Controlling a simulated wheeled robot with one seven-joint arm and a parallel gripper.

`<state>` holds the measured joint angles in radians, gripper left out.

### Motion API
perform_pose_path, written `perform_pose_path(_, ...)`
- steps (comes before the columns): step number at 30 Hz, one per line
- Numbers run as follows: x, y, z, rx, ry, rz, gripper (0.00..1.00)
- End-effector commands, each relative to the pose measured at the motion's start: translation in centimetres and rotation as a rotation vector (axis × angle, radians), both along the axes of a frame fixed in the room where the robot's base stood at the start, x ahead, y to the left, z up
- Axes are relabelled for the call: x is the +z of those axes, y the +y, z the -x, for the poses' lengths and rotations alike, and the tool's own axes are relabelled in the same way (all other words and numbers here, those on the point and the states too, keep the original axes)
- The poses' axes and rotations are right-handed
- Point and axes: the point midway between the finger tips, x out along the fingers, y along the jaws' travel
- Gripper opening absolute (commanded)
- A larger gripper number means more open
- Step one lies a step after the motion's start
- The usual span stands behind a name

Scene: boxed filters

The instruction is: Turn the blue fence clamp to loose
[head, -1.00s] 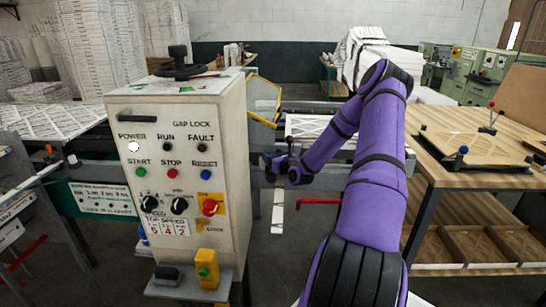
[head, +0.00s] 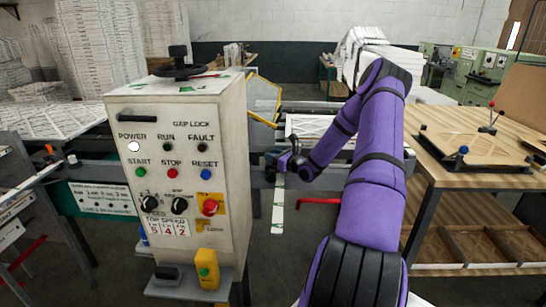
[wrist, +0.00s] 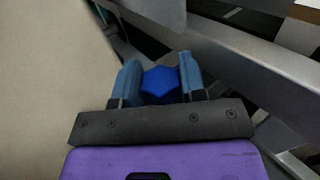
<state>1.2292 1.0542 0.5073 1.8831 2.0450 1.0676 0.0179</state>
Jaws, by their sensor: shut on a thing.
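A blue knob, the fence clamp (wrist: 160,82), shows in the wrist view between the two blue-grey fingers of my gripper (wrist: 158,80). The fingers are shut on it from both sides. In the head view my gripper (head: 272,165) is at the end of my purple arm, just right of the control cabinet, by the grey machine rails. The clamp itself is hard to make out there. Which way the clamp is set cannot be told.
The cream control cabinet (head: 180,165) with buttons and dials stands close left of my gripper. A pale strip with green marks (head: 278,205) hangs below it. A red handle (head: 318,204) lies to its right. A wooden table (head: 475,165) stands further right.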

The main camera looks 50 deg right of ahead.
Motion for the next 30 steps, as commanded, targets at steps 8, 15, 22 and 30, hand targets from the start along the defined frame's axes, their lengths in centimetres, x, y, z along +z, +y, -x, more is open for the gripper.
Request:
perform_pose_path(8, 0.13, -0.09, -0.07, 0.116, -0.001, 0.002, 0.14)
perform_pose_path(15, 0.12, -0.08, -0.05, 0.127, 0.000, 0.002, 0.14)
perform_pose_path(22, 0.10, -0.08, -0.03, 0.126, 0.000, 0.002, 0.61)
perform_pose_path(30, 0.03, -0.09, -0.01, 0.124, 0.002, 0.001, 0.64)
